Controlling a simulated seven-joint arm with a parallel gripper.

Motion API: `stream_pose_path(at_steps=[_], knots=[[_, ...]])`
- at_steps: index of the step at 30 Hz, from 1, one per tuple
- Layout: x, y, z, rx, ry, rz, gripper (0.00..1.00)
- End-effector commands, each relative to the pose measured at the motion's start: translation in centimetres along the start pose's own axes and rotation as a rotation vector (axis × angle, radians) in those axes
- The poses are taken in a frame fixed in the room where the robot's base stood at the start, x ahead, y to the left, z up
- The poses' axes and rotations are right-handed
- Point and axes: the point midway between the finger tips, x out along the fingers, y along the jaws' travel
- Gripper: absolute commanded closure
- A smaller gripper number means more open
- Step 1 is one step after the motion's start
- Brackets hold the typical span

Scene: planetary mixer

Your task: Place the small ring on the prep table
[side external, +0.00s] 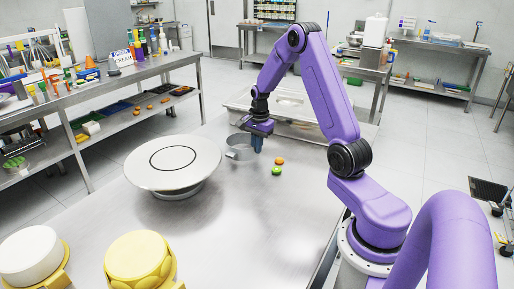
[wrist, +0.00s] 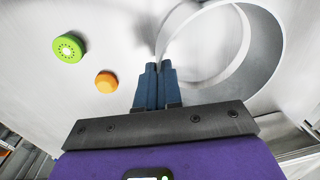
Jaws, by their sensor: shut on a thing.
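The small ring (side external: 238,153) is a thin grey metal band at the far part of the steel prep table (side external: 230,225), right of the white turntable. In the wrist view the ring (wrist: 265,60) opens to the right of my fingers. My gripper (side external: 257,148) points down with its blue fingers close together, shut on the ring's near wall. The fingers (wrist: 158,70) hide the gripped part of the wall. The ring is level and at or just above the table surface; I cannot tell if it touches.
A white turntable (side external: 172,162) with a dark circle stands left of the ring. A green piece (side external: 276,171) and an orange piece (side external: 280,160) lie right of my fingers. Yellow and white cakes (side external: 140,258) stand at front left. The table's front middle is clear.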

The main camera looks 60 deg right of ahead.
Motion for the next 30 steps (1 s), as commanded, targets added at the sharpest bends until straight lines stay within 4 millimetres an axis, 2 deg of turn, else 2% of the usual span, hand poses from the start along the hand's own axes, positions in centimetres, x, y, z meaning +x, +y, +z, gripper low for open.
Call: stream_pose_path(at_steps=[3, 15, 16, 18, 26, 30], knots=[[0.68, 0.05, 0.04, -0.001, 0.0, 0.0, 1.0], [1.05, 0.09, 0.02, 0.0, 0.0, 0.0, 1.0], [1.02, 0.1, 0.02, 0.0, 0.0, 0.0, 0.85], [1.01, 0.1, 0.02, 0.0, 0.0, 0.0, 0.69], [0.97, 0.1, 0.03, 0.0, 0.0, 0.0, 0.69], [0.27, 0.03, 0.03, -0.001, 0.001, -0.001, 0.69]])
